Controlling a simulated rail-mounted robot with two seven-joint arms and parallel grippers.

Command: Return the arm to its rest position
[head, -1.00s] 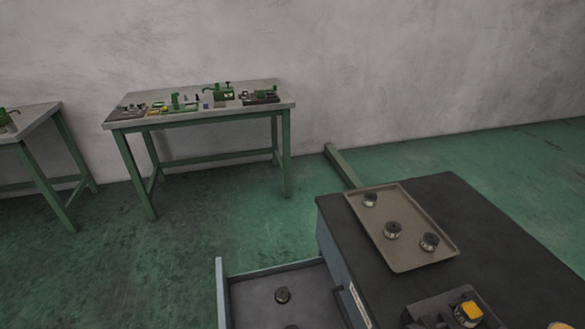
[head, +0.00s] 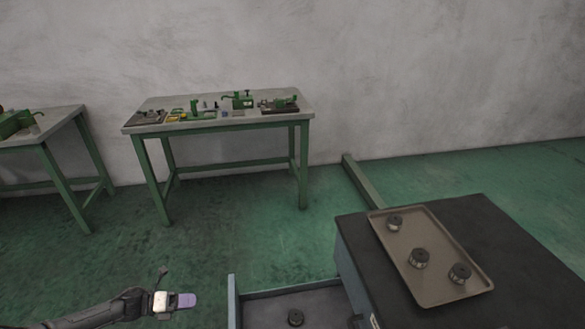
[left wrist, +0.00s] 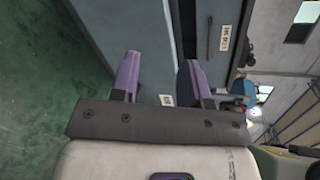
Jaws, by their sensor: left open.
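My left arm comes in from the lower left of the head view, and its gripper (head: 184,301) is over the green floor, left of the open drawer. In the left wrist view its two purple fingers (left wrist: 158,80) stand apart with nothing between them. Behind them is the grey-blue cabinet front (left wrist: 125,30) with small labels; I cannot tell the distance to it. My right gripper is not in view.
A tray (head: 440,280) with three round parts lies on the cabinet. A green-legged workbench (head: 230,122) stands by the wall.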

